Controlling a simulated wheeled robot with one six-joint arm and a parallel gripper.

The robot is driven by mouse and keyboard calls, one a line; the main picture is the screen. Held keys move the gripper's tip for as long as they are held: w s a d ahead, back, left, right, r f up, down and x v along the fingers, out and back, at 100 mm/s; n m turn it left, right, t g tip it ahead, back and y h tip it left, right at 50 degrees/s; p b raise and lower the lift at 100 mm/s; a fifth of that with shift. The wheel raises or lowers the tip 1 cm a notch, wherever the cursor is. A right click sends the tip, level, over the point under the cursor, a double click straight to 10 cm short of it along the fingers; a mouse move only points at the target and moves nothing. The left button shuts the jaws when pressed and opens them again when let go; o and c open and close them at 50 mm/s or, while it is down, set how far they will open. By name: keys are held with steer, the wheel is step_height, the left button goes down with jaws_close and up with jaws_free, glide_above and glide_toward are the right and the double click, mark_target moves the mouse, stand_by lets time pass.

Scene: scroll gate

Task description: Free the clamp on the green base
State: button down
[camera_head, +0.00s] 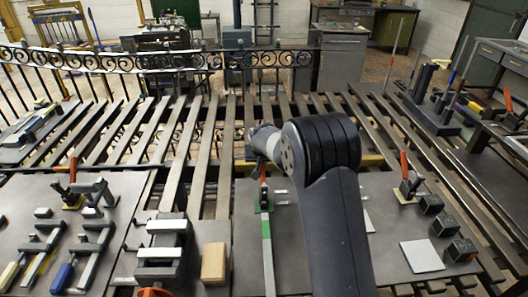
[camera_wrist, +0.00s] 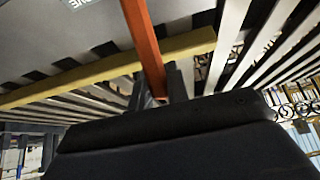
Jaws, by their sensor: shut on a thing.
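The clamp (camera_head: 264,199) with a green base (camera_head: 266,229) is on the dark bench plate, left of my arm in the head view. A long, narrow strip, green along its upper part, runs from it toward the front edge. Its orange-red handle (camera_head: 263,172) stands roughly upright. The wrist view shows the orange handle (camera_wrist: 144,38) running down between the dark fingers of my gripper (camera_wrist: 158,88). My gripper is shut on this handle. My own wrist hides part of the grip in the head view, and the clamp's jaw is too small to judge.
Another orange-handled clamp (camera_head: 74,188) stands at the left and one (camera_head: 407,186) at the right. A vise (camera_head: 163,250) and wooden block (camera_head: 213,263) are left of the green strip. A pale plate (camera_head: 422,256) and dark blocks (camera_head: 444,225) lie right. Slats (camera_head: 188,150) extend behind.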

mark_target(263, 176)
steer(key=shift+w+g+p, duration=0.2)
steer(key=shift+g+p, duration=0.1)
steer(key=shift+p, duration=0.2)
steer(key=shift+f, duration=0.15)
steer(key=c, duration=1.4)
jaws_free()
steer(key=shift+f, duration=0.1)
steer(key=shift+o, duration=0.2)
steer(key=b+v, duration=0.2)
steer(key=v, duration=0.8)
steer(key=shift+r, duration=0.35)
steer(key=shift+d, duration=0.1)
steer(key=p+x, duration=0.2)
steer(key=x, duration=0.8)
steer(key=shift+f, duration=0.4)
steer(key=shift+r, duration=0.1)
